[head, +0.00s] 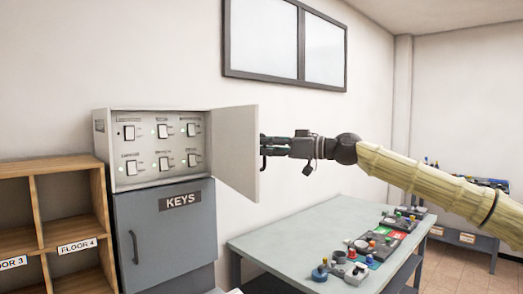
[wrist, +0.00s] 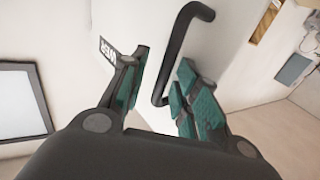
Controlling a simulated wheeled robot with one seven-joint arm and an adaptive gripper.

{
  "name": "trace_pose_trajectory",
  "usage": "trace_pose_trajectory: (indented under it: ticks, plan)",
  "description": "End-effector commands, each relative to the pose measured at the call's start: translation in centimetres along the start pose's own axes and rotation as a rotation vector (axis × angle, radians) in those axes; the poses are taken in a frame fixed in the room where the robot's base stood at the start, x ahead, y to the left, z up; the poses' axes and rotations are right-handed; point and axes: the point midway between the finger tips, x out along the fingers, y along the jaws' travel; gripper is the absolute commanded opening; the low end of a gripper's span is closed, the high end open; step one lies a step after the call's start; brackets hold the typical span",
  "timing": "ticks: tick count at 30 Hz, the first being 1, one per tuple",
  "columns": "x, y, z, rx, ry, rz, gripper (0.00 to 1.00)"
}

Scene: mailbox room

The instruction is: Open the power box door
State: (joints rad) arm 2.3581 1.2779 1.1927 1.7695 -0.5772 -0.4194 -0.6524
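The power box (head: 120,181) is a light grey metal cabinet on the wall side, with rows of white switches and small green lights on its panel. Its door (head: 235,150) stands swung out to the right, leaving the switches exposed. My gripper (head: 268,145) is at the outer side of the door, its tips partly hidden by the door edge. In the wrist view my gripper (wrist: 164,62) is open, with the black door handle (wrist: 166,60) between its fingers, nearer the right finger. I cannot tell whether they touch. The door's pale outer face also shows there (wrist: 150,25).
A blue-grey KEYS cabinet (head: 165,240) stands below the box. Wooden shelves (head: 35,205) stand at left. A table (head: 290,226) with colourful small parts is below my arm at right. A framed window (head: 285,45) is on the wall above.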

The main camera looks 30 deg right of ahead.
Motion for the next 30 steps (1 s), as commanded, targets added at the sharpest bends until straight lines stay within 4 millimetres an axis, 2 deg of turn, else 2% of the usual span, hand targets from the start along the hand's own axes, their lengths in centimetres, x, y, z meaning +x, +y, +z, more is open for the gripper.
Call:
trace_pose_trajectory:
  ticks: [1,18,30]
  plan:
    - [-0.4,0.2,-0.5,-0.002,0.009,0.003,0.32]
    - [-2.4,2.2,-0.4,-0.004,0.007,0.001,0.32]
    - [-2.6,2.4,-0.5,-0.003,0.007,0.0,0.32]
